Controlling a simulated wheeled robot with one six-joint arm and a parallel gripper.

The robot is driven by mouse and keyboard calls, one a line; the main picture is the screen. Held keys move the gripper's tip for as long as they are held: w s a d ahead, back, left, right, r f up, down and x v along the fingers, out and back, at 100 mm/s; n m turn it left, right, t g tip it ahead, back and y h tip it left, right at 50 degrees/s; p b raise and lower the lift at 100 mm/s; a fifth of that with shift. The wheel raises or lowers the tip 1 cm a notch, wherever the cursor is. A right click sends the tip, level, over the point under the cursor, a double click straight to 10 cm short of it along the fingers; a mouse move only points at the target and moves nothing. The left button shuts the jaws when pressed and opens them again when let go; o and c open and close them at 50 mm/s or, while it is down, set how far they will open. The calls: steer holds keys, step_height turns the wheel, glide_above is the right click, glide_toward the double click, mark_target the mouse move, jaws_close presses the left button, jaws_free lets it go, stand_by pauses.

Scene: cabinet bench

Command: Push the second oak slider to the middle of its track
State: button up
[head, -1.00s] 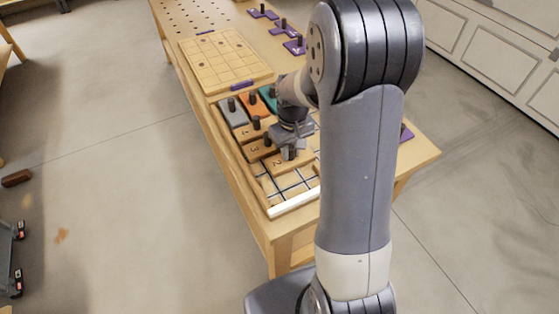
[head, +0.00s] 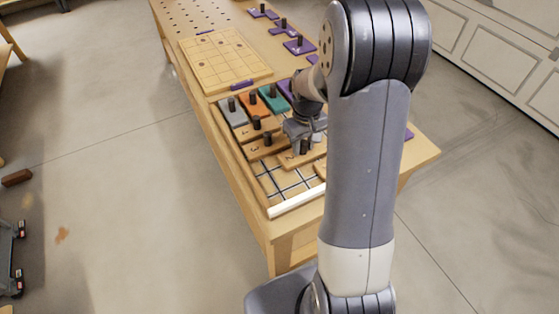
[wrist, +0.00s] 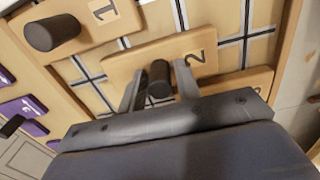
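The second oak slider (head: 291,160), marked 2, lies on the gridded track board in front of the row of oak sliders. It also shows in the wrist view (wrist: 205,47), with its dark upright peg (wrist: 158,82). My gripper (wrist: 160,72) has one finger on each side of that peg, close against it, and appears shut on it. In the head view my gripper (head: 303,140) is over this slider, and my arm hides the board's right part. Oak slider 1 (wrist: 88,30) with its dark peg is at the upper left in the wrist view.
Two other oak sliders (head: 256,151) sit behind at the left. Grey (head: 231,113), orange (head: 258,107) and teal (head: 272,101) sliders stand farther back. A white strip (head: 297,203) edges the board's front. Bare grid squares (head: 271,184) show at the front left.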

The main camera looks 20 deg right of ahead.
mark_target(304, 142)
steer(key=shift+o, duration=1.2)
steer(key=shift+r+p, duration=2.9)
steer(key=shift+r, duration=0.9)
